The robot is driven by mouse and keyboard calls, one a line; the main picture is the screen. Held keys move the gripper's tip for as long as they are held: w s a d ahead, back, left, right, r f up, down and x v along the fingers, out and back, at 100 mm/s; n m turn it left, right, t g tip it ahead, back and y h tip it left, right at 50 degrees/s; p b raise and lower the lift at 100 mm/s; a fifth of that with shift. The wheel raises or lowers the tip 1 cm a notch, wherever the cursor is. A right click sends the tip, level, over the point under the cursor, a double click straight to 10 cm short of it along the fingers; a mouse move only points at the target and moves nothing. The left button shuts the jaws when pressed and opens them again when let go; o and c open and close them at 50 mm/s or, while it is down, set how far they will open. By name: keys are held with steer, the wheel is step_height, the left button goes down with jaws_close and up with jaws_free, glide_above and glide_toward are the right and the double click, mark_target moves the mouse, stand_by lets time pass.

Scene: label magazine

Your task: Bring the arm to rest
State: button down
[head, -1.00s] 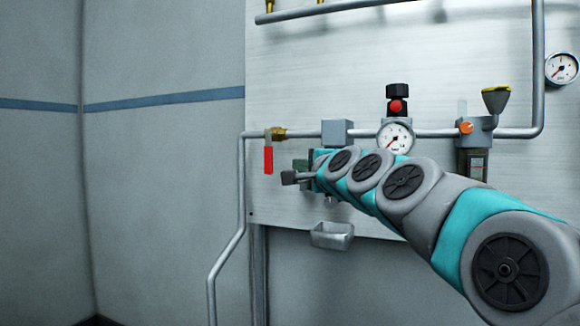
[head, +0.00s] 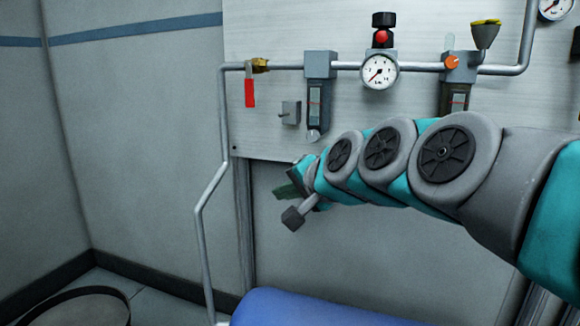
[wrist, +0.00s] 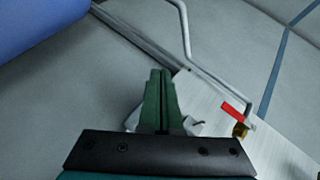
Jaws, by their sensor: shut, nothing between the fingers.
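My arm reaches in from the right in the head view. My gripper (head: 285,197) is at its end, below the lower edge of the light panel (head: 262,135) and left of the arm's links. In the wrist view, the green fingers of my gripper (wrist: 161,75) lie together, with nothing between them. The gripper is apart from the fittings on the panel.
A pipe with a red-handled valve (head: 250,92), a gauge (head: 380,71) and filter units (head: 319,92) runs across the panel. A blue rounded object (head: 310,308) lies low in front, also in the wrist view (wrist: 35,22). A dark-rimmed round container (head: 75,300) stands lower left.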

steer(key=s+d+f+n+g+h+p, duration=0.1)
steer(key=s+d+f+n+g+h, duration=0.2)
steer(key=s+f, duration=0.5)
steer(key=s+d+f+n+g+h+p, duration=0.1)
steer(key=s+d+f+g+p, duration=0.2)
steer(key=s+f, duration=0.5)
steer(key=s+d+f+n+g+h, duration=0.1)
steer(key=s+d+f+g, duration=0.2)
steer(key=s, duration=0.6)
steer(key=s+d+f+n+g+h, duration=0.1)
steer(key=s+d+f+g, duration=0.2)
steer(key=s+d, duration=0.4)
steer(key=shift+s+f+n+h+p, duration=0.3)
steer(key=shift+s+f+n+h, duration=0.1)
steer(key=shift+s+f, duration=0.4)
